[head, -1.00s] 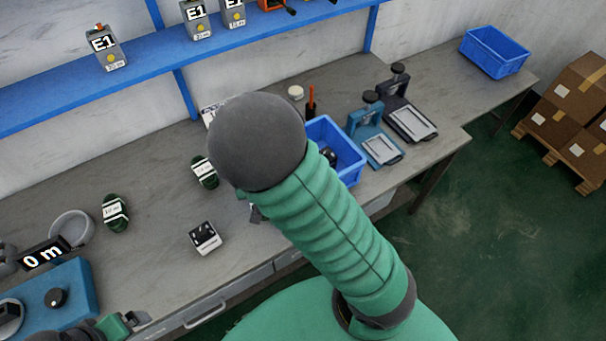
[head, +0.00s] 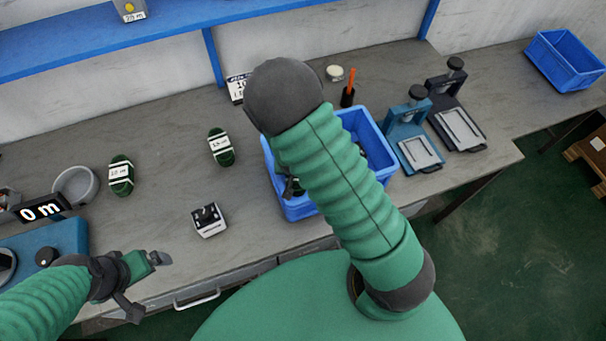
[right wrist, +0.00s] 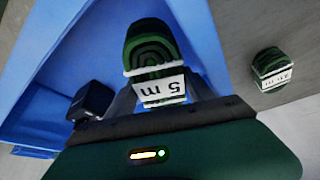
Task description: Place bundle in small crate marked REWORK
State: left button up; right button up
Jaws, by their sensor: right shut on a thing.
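In the right wrist view the bundle is over the blue crate (right wrist: 70,50), which also shows in the head view (head: 300,208). I cannot see any REWORK mark on it. A black object (right wrist: 92,100) is at the crate. In the head view my right arm hides most of the right gripper and part of the crate. My left gripper (head: 148,284) is open and empty near the table's front edge.
Two green bundles (head: 121,176) (head: 220,147) lie on the table. A black-and-white block (head: 208,220) is left of the crate. A blue press (head: 408,135) and a dark press (head: 455,110) stand right of it. Another blue crate (head: 565,60) is far right.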

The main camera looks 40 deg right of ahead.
jog(key=f, duration=0.1)
jog(key=d+f, duration=0.2)
jog(key=shift+d+f, duration=0.25)
jog(key=shift+f, duration=0.15)
jog(key=shift+s+d+f, duration=0.35)
jog(key=shift+s, duration=0.6)
jog(key=shift+w+a+f, duration=0.1)
jog(key=shift+a+f, duration=0.05)
jog(key=shift+a, duration=0.25)
jog(key=shift+a+f+b, duration=0.2)
jog(key=shift+b, duration=0.2)
jog(key=o, duration=1.2)
jog(key=shift+w+f, duration=0.2)
jog(key=shift+w, duration=0.25)
jog(key=shift+o, duration=1.3)
jog(key=shift+w+d, duration=0.25)
jog(key=shift+d+r, duration=0.1)
jog(key=shift+d, duration=0.15)
jog(key=shift+r+p, duration=0.15)
jog(key=shift+p, duration=0.2)
jog(key=shift+w+a+r, duration=0.1)
jog(key=shift+a+r, duration=0.05)
jog(key=shift+r, duration=0.2)
jog(key=p+v, duration=0.2)
jog(key=v, duration=0.9)
jog(key=shift+r, duration=0.25)
pick_arm(q)
jog(key=d+r, duration=0.2)
jog(key=d, duration=0.1)
jog(key=shift+w, duration=0.15)
